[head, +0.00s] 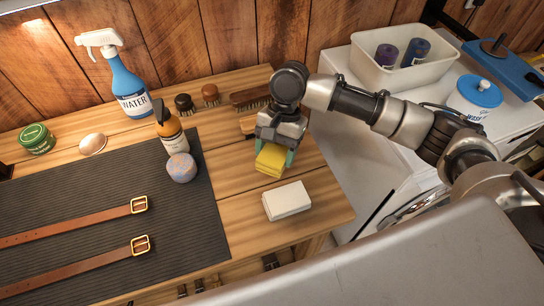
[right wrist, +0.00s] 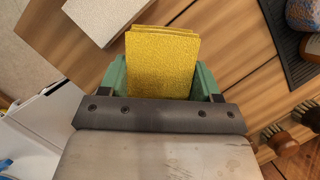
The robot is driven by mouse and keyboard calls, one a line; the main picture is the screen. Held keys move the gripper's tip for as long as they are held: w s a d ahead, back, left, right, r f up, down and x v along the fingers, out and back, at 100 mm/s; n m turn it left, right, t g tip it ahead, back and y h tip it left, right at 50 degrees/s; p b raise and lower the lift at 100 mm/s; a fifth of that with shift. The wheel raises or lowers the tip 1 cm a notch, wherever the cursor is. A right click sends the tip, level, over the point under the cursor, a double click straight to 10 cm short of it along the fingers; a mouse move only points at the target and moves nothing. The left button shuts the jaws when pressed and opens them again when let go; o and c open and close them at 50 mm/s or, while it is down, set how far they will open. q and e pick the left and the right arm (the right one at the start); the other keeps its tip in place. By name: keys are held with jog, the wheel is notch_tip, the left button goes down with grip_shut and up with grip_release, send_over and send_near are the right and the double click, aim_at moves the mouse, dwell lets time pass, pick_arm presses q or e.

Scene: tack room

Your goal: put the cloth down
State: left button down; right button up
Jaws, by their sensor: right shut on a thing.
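A folded yellow cloth (head: 271,160) is between the fingers of my right gripper (head: 276,152), over the right part of the wooden bench (head: 240,215). The right gripper is shut on the cloth. In the right wrist view the cloth (right wrist: 162,62) sits between the two green fingers, its folded layers showing at the far edge. I cannot tell whether the cloth touches the bench top. My left gripper is not in view.
A white block (head: 287,201) lies just in front of the cloth. Brushes (head: 250,98) stand behind the gripper. A dark mat (head: 105,215) with two leather straps, an amber bottle (head: 172,132) and a round sponge (head: 181,167) is to the left. Bare wood surrounds the white block.

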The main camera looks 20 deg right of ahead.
aim_at(271, 159)
jog(key=shift+w+a+f, duration=0.3)
jog(key=shift+w+f, duration=0.3)
jog(key=shift+w, duration=0.3)
jog(key=shift+d+f, duration=0.1)
jog(key=shift+f, duration=1.85)
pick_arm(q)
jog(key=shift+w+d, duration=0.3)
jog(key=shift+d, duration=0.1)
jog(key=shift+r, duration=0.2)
